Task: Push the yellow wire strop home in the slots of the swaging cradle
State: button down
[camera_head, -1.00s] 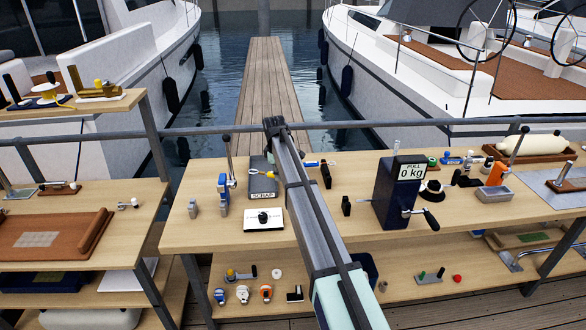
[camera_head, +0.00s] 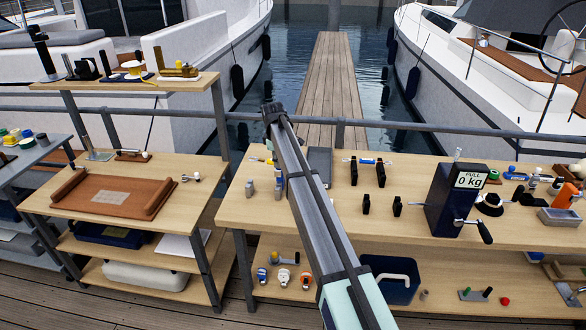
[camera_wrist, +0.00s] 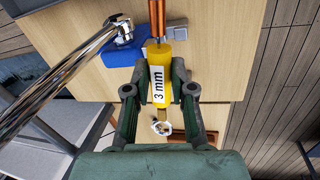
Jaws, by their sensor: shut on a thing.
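My gripper (camera_wrist: 158,75) is shut on the yellow wire strop (camera_wrist: 164,56) in the wrist view. The part in the jaws is a yellow sleeve with a white "3 mm" label. Two orange-brown strands run out at its top, and a silver eye (camera_wrist: 162,127) shows below. In the head view my arm hides the gripper. Black slotted posts stand on the bench and look like the swaging cradle. The back pair (camera_head: 354,171) has a blue-sleeved strop (camera_head: 367,161) across it. The front pair (camera_head: 366,204) looks empty.
A dark pull tester (camera_head: 455,200) reading 0 kg stands right of the posts. Small grey items (camera_head: 250,188) stand left of my arm. In the wrist view a chrome rod (camera_wrist: 75,75) and a blue block (camera_wrist: 130,53) lie close left of the jaws. The front bench strip is mostly clear.

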jog(key=w+a+n, duration=0.1)
jog(key=a+n, duration=0.1)
jog(key=a, duration=0.3)
jog(key=shift+w+a+r, duration=0.15)
jog(key=shift+a+r, duration=0.25)
jog(key=shift+r, duration=0.05)
jog(key=shift+f, duration=0.1)
notch_tip(320, 180, down, 10)
jog(key=b, duration=0.3)
dwell(0.4)
jog(key=shift+f+b, duration=0.7)
jog(key=shift+f, duration=0.85)
dwell(1.5)
jog(key=c, duration=0.9)
grip_release()
notch_tip(320, 180, up, 12)
jog(key=s, duration=0.2)
jog(key=shift+s, duration=0.2)
